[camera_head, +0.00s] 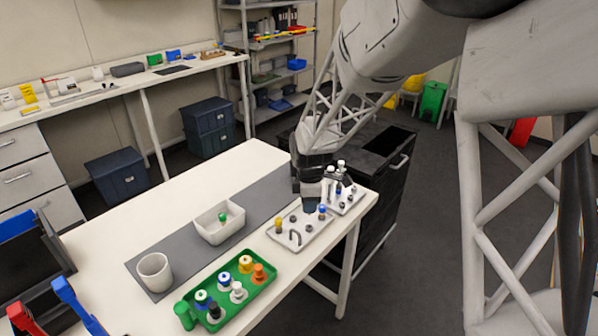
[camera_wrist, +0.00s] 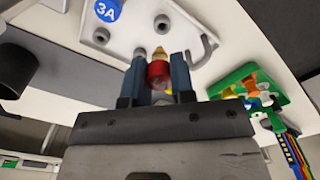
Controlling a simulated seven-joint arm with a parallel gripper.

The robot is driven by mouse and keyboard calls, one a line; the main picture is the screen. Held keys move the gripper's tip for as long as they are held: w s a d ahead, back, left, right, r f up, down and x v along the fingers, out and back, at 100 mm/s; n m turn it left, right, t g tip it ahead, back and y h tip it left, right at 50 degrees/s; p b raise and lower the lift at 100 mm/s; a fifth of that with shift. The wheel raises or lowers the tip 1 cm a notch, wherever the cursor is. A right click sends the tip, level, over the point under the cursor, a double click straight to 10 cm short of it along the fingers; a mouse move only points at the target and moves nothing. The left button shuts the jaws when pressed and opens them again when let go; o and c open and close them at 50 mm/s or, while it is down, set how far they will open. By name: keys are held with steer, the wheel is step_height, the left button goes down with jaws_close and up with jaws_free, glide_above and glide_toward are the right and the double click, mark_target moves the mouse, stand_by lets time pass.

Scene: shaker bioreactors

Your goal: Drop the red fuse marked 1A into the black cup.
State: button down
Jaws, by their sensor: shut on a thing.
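A red fuse (camera_wrist: 158,72) sits between the two fingers of my gripper (camera_wrist: 161,78) in the wrist view, and the gripper is shut on it. Its marking cannot be read. In the head view my gripper (camera_head: 312,192) is over the right end of the table, above a white plate (camera_head: 312,238), and hides the red fuse. A dark cylindrical container (camera_wrist: 16,68), which looks like the black cup, stands at the left of the wrist view, apart from my gripper. I cannot make it out in the head view.
The plate holds a blue 3A fuse (camera_wrist: 107,9), a yellow fuse (camera_head: 278,226) and a handle. Nearby are a smaller plate with bottles (camera_head: 347,201), a green tray (camera_head: 272,289) of colored bottles, a white bin (camera_head: 209,231) and a pale cup (camera_head: 153,276).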

steer(key=w+r, duration=0.5)
steer(key=w, duration=0.8)
steer(key=w+d+r, duration=0.1)
steer(key=w+r, duration=0.4)
steer(key=w, duration=0.9)
steer(key=shift+d, duration=0.15)
steer(key=shift+f, duration=0.1)
steer(key=shift+f, duration=2.8)
steer(key=c, duration=0.9)
jaws_free()
steer(key=shift+r, duration=0.1)
steer(key=shift+r, duration=3.8)
steer(key=shift+s, duration=0.1)
